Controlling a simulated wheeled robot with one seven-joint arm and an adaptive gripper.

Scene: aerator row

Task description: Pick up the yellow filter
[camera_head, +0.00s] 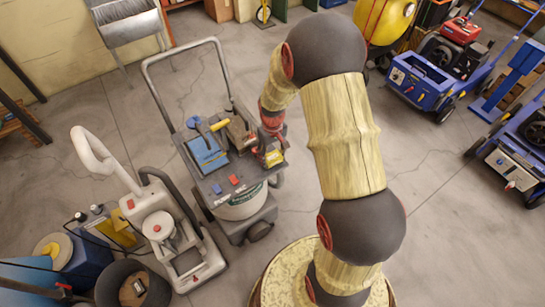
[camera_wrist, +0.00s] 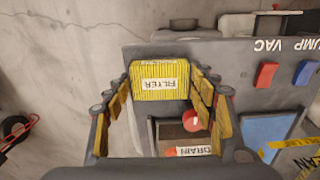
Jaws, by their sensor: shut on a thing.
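The yellow filter (camera_wrist: 160,80) is a ribbed block with a white FILTER label, seen upside down in the wrist view. In the head view, the filter (camera_head: 273,157) shows just below my gripper (camera_head: 271,135), at the right edge of the grey cart top (camera_head: 236,178). I cannot tell whether the filter still touches the cart.
Open concrete floor (camera_head: 440,230) lies to the right.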

